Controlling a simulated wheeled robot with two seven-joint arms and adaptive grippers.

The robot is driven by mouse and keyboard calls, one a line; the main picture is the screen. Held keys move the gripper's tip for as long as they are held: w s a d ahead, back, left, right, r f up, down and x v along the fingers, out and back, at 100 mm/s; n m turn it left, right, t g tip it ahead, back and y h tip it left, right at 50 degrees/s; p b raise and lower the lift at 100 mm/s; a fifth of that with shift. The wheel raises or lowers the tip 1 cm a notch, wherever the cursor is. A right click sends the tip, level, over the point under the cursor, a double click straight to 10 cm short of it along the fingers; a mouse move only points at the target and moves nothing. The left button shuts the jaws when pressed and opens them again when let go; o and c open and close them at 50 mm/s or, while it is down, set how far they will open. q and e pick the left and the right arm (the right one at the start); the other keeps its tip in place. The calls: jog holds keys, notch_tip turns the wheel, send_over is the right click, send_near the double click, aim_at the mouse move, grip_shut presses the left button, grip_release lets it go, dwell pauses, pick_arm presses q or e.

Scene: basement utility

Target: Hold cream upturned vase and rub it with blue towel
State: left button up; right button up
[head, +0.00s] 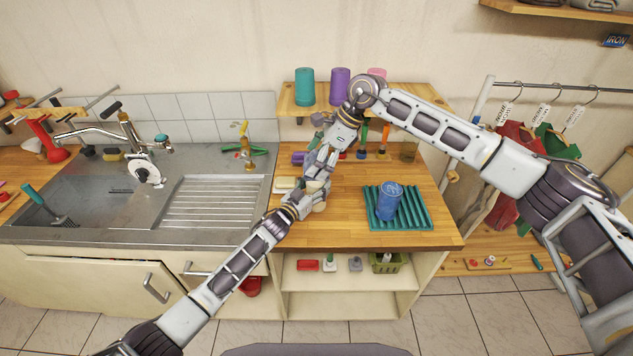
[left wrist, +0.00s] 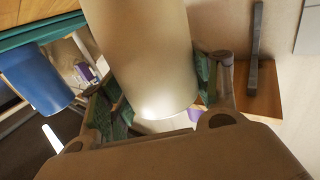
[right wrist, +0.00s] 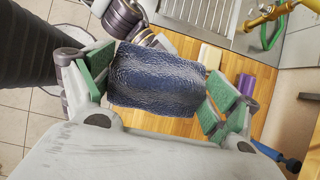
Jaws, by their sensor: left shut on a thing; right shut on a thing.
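My left gripper (head: 312,188) is shut on the cream vase (left wrist: 145,55), whose smooth side fills the space between the green finger pads in the left wrist view. My right gripper (head: 322,160) is shut on the blue towel (right wrist: 158,80), a dark blue textured bundle between its green pads in the right wrist view. In the head view both grippers meet above the wooden counter, left of the green mat. There they overlap and largely hide the vase and towel, so I cannot tell whether these two touch.
A blue cup (head: 389,203) stands on the ribbed green mat (head: 419,220) to the right. The sink (head: 95,195) and its ribbed drainer (head: 210,200) are at the left. A shelf (head: 290,105) with teal, purple and pink vessels hangs behind. The counter's front strip is clear.

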dwell(0.4)
pick_arm(q)
jog(key=o, duration=1.2)
jog(key=shift+s, duration=0.1)
jog(key=shift+v, duration=5.95)
